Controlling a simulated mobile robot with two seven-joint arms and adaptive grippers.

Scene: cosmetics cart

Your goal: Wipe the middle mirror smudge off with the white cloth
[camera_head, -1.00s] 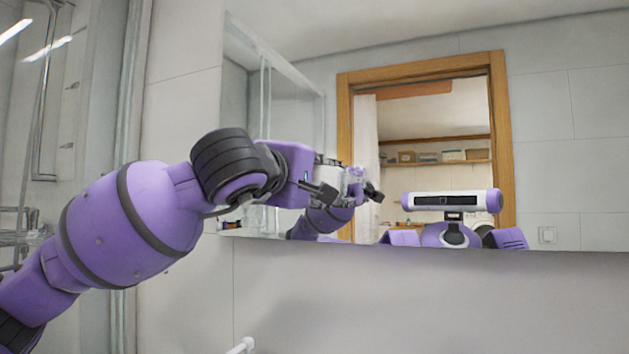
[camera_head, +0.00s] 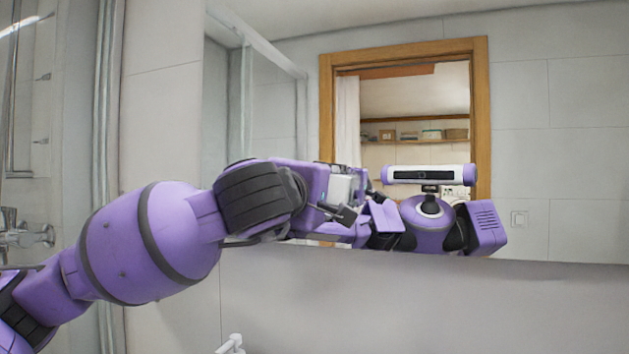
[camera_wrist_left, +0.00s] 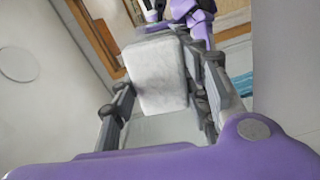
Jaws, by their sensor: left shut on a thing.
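The mirror (camera_head: 555,150) fills the upper right of the head view and reflects my head and shoulders. My left gripper (camera_head: 345,208) is in front of its lower left part, overlapping its own reflection. In the left wrist view, this gripper (camera_wrist_left: 160,88) is shut on the white cloth (camera_wrist_left: 157,76), a pale, flat, block-like pad between the two dark fingers. I cannot tell whether the cloth touches the glass. I cannot make out the middle smudge; the arm and reflections may hide it. My right gripper is not in view.
A white tap-like fitting (camera_head: 232,344) shows at the bottom edge, below the mirror. A glass shower screen and metal tap (camera_head: 25,235) stand at the left. The wooden door frame (camera_head: 482,120) and shelf are reflections. The wall below the mirror is clear.

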